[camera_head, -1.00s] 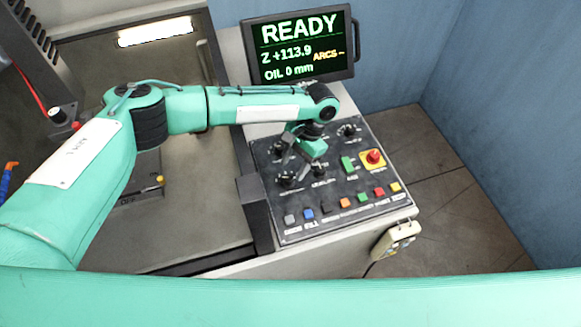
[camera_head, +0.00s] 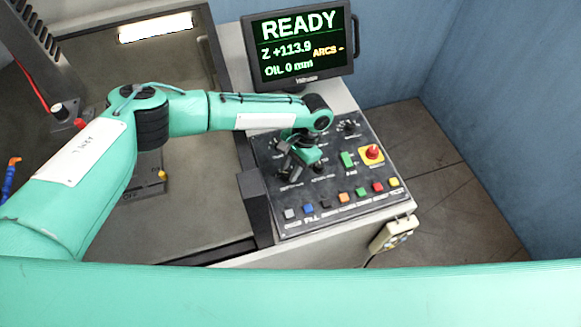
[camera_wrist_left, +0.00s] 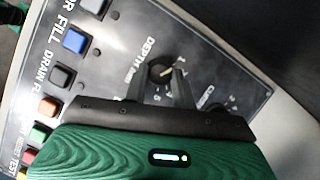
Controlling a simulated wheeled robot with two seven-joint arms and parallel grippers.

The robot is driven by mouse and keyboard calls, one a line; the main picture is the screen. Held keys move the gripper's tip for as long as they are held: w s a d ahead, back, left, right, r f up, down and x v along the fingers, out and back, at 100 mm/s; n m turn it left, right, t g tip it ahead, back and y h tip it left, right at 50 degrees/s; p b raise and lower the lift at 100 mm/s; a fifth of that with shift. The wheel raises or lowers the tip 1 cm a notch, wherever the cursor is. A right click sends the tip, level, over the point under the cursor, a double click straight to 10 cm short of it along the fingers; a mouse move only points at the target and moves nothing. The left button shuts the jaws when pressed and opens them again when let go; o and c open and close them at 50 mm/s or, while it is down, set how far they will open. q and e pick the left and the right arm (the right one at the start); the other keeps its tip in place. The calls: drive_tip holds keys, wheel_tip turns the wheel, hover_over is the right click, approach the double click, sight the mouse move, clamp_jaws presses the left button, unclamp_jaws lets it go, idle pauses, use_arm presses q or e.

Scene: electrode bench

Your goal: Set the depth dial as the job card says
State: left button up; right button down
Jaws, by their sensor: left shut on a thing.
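The control panel (camera_head: 335,205) is dark, with several knobs and a row of coloured buttons. The depth dial (camera_wrist_left: 162,69) is a black round knob with a pale pointer line, with the word DEPTH and a number scale beside it. My left gripper (camera_wrist_left: 160,80) is shut on the dial, one finger on each side. In the head view my left gripper (camera_head: 289,167) is at the panel's left knobs and covers much of the dial. The exact dial reading cannot be made out. My right gripper is not in view, and I see no job card.
A screen (camera_head: 298,45) behind the panel reads READY, Z +113.9, OIL 0 mm. A red emergency button (camera_head: 372,152) and a green switch (camera_head: 347,159) sit on the right. A level knob (camera_head: 319,168) is close beside my gripper. A pendant (camera_head: 392,233) hangs at the panel's front side.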

use_arm(q)
drive_tip(key=shift+s+m+t, duration=0.1)
drive_tip(key=shift+m+t, duration=0.3)
drive_tip(key=shift+m, duration=0.7)
drive_tip(key=shift+d+m+t+y, duration=0.1)
drive_tip(key=shift+m+t+y, duration=0.4)
drive_tip(key=shift+m, duration=1.2)
drive_tip(key=o, duration=1)
drive_tip(key=shift+c, duration=0.2)
